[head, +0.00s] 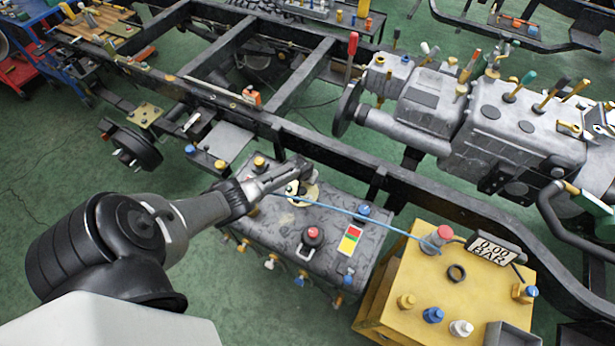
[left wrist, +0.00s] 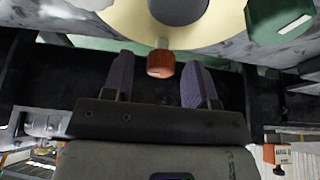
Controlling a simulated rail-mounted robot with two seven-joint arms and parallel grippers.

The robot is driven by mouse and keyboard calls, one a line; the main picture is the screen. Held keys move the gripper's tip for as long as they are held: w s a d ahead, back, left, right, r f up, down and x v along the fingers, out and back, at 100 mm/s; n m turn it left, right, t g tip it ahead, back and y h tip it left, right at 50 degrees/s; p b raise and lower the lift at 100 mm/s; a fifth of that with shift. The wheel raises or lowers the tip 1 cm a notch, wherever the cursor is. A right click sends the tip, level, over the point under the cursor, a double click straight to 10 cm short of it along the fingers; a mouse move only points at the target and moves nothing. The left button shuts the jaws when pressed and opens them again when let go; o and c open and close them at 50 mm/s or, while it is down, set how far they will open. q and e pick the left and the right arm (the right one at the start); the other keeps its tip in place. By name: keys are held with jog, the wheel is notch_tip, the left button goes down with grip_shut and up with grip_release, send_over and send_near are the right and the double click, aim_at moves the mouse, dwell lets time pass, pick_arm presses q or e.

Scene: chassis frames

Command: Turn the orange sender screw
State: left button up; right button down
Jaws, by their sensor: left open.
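The orange sender screw (left wrist: 160,64) shows in the left wrist view, at the edge of a pale yellow round flange (left wrist: 120,22). My left gripper (left wrist: 160,80) is open, with one finger on each side of the screw. I cannot tell whether either finger touches it. In the head view my left gripper (head: 298,172) is at the flange (head: 306,195) on top of the dark grey tank (head: 265,222). The orange screw cannot be made out there. My right gripper is not in view.
A green hex screw (left wrist: 280,15) is right of the orange one. A red knob (head: 312,235) stands on the tank. The black chassis rail (head: 330,150) passes behind.

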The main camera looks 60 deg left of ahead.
pick_arm(q)
jog(key=shift+s+r+p, duration=0.15)
jog(key=shift+r+p, duration=0.3)
jog(key=shift+r, duration=0.05)
jog(key=p+v, duration=0.6)
jog(key=v, duration=0.6)
jog(key=shift+d+r, duration=0.2)
jog(key=shift+r, duration=0.2)
